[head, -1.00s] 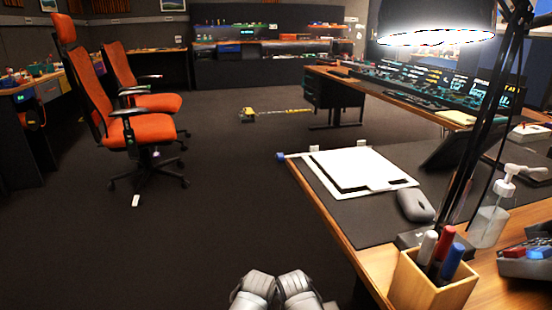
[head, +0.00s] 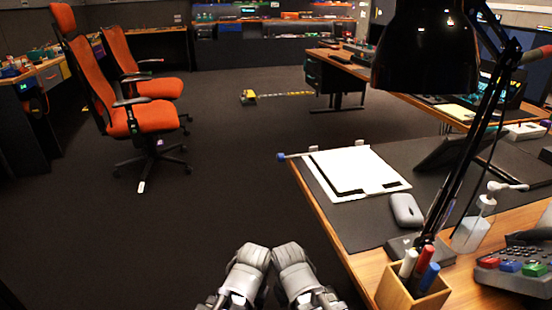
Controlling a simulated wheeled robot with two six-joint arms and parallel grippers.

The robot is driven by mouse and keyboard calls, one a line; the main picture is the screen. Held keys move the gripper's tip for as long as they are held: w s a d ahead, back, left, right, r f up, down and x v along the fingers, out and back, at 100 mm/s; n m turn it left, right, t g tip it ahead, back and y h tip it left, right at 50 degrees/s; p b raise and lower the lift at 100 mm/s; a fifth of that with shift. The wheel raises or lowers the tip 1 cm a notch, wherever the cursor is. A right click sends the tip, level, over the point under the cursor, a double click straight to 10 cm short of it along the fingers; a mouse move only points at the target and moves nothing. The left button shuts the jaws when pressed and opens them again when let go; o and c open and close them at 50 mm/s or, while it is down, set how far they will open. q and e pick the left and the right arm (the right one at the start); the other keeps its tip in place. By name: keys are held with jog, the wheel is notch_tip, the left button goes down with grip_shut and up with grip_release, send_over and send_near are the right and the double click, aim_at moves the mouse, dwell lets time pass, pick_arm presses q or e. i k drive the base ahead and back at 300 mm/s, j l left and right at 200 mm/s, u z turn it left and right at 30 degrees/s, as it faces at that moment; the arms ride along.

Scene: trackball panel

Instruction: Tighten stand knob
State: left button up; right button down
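A small blue knob (head: 281,157) sits at the left end of a thin rod, which sticks out past the desk's left edge. The rod runs to a white flat panel (head: 345,168) lying on the dark desk mat; it looks like the panel's stand. Thin dark strips show along the panel's near edge. My two grey arms rise from the bottom middle, side by side, below and apart from the knob. Nothing covers the knob.
The desk (head: 330,230) fills the right side. A grey mouse (head: 406,209), wooden pen box (head: 409,291), pump bottle (head: 470,235) and black lamp (head: 427,50) stand there. An orange chair (head: 145,118) is at left. Dark floor beside the desk's left edge is clear.

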aim_at(281, 158)
jog(key=u, duration=1.2)
jog(key=i+z, duration=0.45)
jog(key=i, duration=1.3)
jog(key=i+j+u, duration=0.1)
jog(key=i+u, duration=0.6)
jog(key=i, duration=0.2)
jog(key=i+l+u, duration=0.15)
jog(key=i+u, duration=0.2)
jog(key=i+z, duration=0.1)
jog(key=z, duration=0.3)
jog(key=i+z, duration=0.15)
jog(key=z, duration=3.75)
jog(key=l, duration=0.25)
jog(key=k+z, duration=0.05)
